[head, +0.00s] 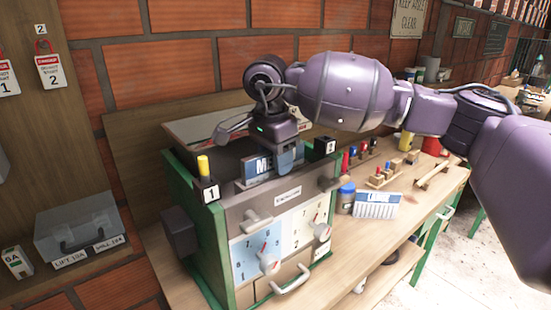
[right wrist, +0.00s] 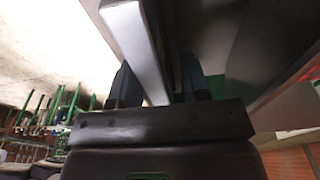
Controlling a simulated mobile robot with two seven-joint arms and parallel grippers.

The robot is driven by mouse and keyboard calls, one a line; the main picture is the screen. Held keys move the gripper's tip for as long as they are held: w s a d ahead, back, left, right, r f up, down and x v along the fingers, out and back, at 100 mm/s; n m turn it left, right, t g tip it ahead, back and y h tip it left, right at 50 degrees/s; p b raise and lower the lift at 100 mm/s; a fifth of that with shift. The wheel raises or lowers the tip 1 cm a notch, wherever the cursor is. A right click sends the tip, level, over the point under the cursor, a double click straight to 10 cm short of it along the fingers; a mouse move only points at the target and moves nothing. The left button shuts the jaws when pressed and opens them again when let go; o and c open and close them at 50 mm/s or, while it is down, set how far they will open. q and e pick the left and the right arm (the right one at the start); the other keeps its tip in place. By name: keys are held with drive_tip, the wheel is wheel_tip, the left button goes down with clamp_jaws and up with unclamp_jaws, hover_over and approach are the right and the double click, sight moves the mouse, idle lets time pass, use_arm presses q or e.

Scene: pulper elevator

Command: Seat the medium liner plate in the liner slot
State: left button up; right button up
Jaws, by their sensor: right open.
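The medium liner plate (head: 256,168), blue with a white label whose visible text starts with "M", stands upright behind the front panel (head: 283,199) of the green-sided machine. Its upper part shows above the panel. Its lower edge and the slot are hidden, so I cannot tell how deep it sits. My right gripper (head: 288,162) is open at the plate's right part and covers some of the label. In the right wrist view, a pale plate edge (right wrist: 137,48) runs between my two dark fingers. My left gripper is not in view.
A yellow-topped post (head: 203,167) marked 1 and a black block (head: 325,147) marked 2 flank the plate. Knobs and a handle (head: 290,283) stick out of the machine's front.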

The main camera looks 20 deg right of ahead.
drive_tip(key=r, duration=0.3)
drive_tip(key=a+r, duration=0.1)
drive_tip(key=r, duration=0.6)
drive_tip(key=shift+s+a+r+b, duration=0.2)
drive_tip(key=shift+r+b, duration=0.1)
drive_tip(key=shift+b, duration=0.1)
drive_tip(key=shift+r, duration=0.7)
drive_tip(key=shift+s, duration=0.15)
